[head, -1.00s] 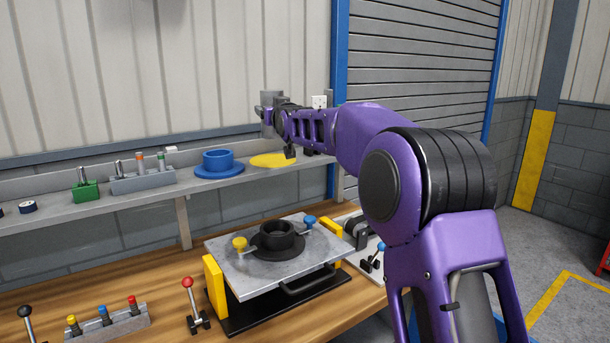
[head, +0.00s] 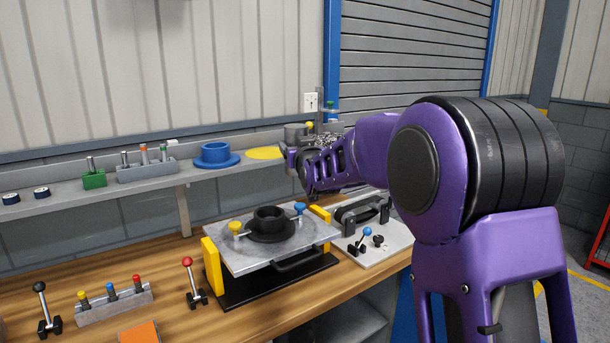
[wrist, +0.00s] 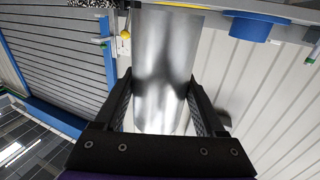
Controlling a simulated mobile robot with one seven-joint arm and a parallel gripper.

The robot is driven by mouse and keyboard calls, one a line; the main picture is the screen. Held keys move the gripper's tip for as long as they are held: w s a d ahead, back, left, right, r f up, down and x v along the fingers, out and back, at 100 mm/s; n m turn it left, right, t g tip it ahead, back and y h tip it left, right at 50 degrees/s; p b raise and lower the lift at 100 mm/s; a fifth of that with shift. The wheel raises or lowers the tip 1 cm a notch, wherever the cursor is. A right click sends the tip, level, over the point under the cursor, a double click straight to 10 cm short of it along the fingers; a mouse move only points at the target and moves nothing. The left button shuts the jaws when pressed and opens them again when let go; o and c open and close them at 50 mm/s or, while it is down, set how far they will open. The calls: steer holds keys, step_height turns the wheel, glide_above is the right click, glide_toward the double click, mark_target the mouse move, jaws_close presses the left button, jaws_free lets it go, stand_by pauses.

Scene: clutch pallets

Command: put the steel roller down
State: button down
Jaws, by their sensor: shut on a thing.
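The steel roller (head: 295,131) is a plain grey metal cylinder. In the head view it stands upright in my gripper (head: 291,156), just right of the yellow disc (head: 265,153) on the wall shelf. In the wrist view the shiny roller (wrist: 166,65) fills the space between the two black fingers of my gripper (wrist: 163,98), which are shut on its sides. My gripper and wrist hide the roller's lower part in the head view, so I cannot tell whether it touches anything.
A blue flanged ring (head: 215,155) and a green block (head: 93,179) stand on the shelf (head: 150,193). Below, a grey plate fixture (head: 235,257) holds a black hub (head: 269,222). A white board (head: 390,245) with a blue-knobbed lever lies to its right. The yellow disc looks bare.

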steer(key=s+d+f+m+h, duration=0.1)
steer(key=s+d+f+h, duration=0.1)
steer(key=s+d+f, duration=0.4)
steer(key=s+d+f+m+h, duration=0.1)
steer(key=s+d+f, duration=0.6)
steer(key=f, duration=0.8)
steer(key=d+h, duration=0.1)
steer(key=d, duration=0.2)
steer(key=shift+d+m+t, duration=0.2)
steer(key=shift+m+t, duration=0.1)
steer(key=shift+m, duration=0.1)
steer(key=shift+s, duration=0.1)
